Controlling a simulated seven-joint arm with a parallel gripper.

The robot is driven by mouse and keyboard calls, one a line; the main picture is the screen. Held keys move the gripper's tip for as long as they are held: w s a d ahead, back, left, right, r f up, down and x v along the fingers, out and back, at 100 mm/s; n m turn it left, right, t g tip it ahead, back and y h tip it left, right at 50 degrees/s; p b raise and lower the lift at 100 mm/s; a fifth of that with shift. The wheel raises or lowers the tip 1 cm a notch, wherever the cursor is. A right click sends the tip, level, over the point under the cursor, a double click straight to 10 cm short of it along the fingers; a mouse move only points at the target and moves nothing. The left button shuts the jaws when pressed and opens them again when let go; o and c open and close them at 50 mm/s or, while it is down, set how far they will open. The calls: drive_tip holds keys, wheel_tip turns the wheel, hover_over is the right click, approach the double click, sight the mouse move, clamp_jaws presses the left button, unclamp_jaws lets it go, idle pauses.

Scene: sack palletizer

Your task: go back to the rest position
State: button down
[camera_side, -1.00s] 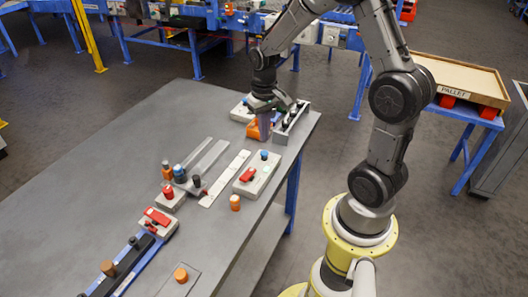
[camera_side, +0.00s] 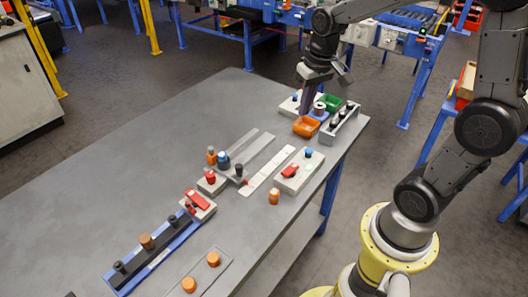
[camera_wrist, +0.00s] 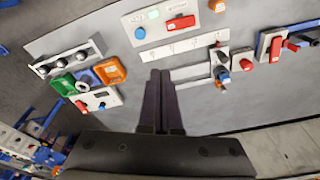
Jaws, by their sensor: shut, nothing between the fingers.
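My gripper (camera_side: 304,112) is shut and empty, with its dark purple fingers pointing down above the far end of the grey table (camera_side: 150,150). In the side view the fingers appear just behind and above the orange bin (camera_side: 306,127); the exact height is hard to tell. In the wrist view the two fingertips (camera_wrist: 160,73) lie side by side over the table, apart from every object. The orange bin (camera_wrist: 110,70), a green bin (camera_wrist: 63,84) and a grey rack with black knobs (camera_wrist: 68,57) lie to their left.
A white plate with a red switch (camera_side: 298,171), a pale strip (camera_side: 268,171), grey rails (camera_side: 245,150) and a blue-edged black rail (camera_side: 150,249) lie on the table. Orange knobs (camera_side: 213,258) stand near the front. The table's left part is bare.

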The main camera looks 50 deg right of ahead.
drive_tip(key=s+a+r+n+t, duration=0.3)
drive_tip(key=s+a+r, duration=0.4)
drive_tip(key=s+a+f+n, duration=0.1)
drive_tip(key=s+a, duration=0.1)
drive_tip(key=s, duration=0.6)
drive_tip(key=shift+s+f+n+y, duration=0.15)
drive_tip(key=shift+n+y, duration=0.15)
